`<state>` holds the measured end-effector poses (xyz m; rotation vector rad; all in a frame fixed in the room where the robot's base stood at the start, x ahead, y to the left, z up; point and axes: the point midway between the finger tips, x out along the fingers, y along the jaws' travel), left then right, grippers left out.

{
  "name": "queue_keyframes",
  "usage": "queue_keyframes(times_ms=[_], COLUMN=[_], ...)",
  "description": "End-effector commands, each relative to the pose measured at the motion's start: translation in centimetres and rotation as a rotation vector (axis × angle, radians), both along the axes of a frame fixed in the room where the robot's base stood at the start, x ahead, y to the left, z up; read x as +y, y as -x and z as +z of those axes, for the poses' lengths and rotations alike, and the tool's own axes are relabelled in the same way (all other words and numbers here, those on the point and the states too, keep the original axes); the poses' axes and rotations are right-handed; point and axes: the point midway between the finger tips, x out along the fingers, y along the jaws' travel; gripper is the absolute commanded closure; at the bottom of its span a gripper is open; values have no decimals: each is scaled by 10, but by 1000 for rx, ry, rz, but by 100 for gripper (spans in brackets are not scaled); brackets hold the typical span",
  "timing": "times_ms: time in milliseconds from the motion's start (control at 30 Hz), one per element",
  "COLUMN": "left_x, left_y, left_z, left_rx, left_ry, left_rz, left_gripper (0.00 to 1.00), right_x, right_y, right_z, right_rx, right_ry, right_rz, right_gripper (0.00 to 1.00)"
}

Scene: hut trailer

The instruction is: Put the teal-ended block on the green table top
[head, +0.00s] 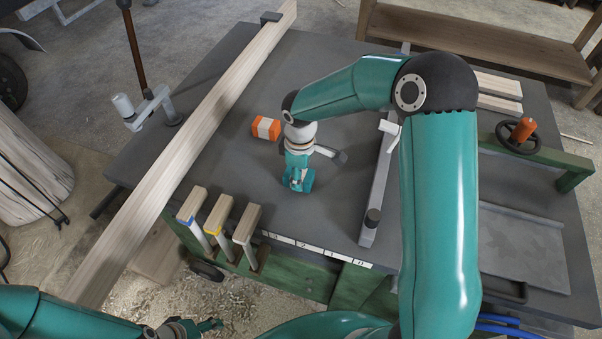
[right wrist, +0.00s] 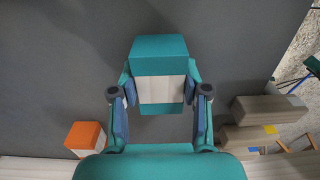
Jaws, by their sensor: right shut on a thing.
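My right gripper (head: 299,180) is over the middle of the table, pointing down. In the right wrist view its fingers (right wrist: 160,103) are shut on the teal-ended block (right wrist: 160,88), which has teal ends and a pale middle band. I cannot tell whether the block touches the surface below. The table top (head: 345,100) looks dark grey, with a green frame (head: 290,275) beneath its front edge. My left gripper (head: 208,327) is low at the bottom left, away from the table top; its jaws are too small to judge.
An orange-ended block (head: 266,128) lies just left of my right gripper. A long wooden beam (head: 200,135) crosses the table's left side. A grey metal bar (head: 378,190) stands to the right. Several wooden-headed tools (head: 246,222) hang at the front edge.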

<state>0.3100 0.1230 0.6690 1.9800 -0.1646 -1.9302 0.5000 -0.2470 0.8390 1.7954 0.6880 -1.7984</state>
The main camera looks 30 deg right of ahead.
Motion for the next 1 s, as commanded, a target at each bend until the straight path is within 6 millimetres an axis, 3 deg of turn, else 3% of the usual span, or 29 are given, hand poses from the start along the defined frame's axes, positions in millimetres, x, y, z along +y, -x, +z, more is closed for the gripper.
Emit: queue_keyframes(times_ms=[33, 67, 200, 667, 1000], left_x=[0, 0, 0, 0, 0], left_y=[0, 0, 0, 0, 0], left_z=[-2, -2, -1, 0, -3], left_rx=[0, 0, 0, 0, 0], left_ry=[0, 0, 0, 0, 0], left_rz=[0, 0, 0, 0, 0], left_gripper=[37, 37, 37, 37, 37], right_x=[0, 0, 0, 0, 0], right_y=[0, 0, 0, -1, -1], right_z=[-2, -2, -1, 7, 68], right_rx=[0, 0, 0, -3, -6], right_ry=[0, 0, 0, 0, 0], right_rz=[0, 0, 0, 0, -1], right_gripper=[89, 52, 29, 29, 29])
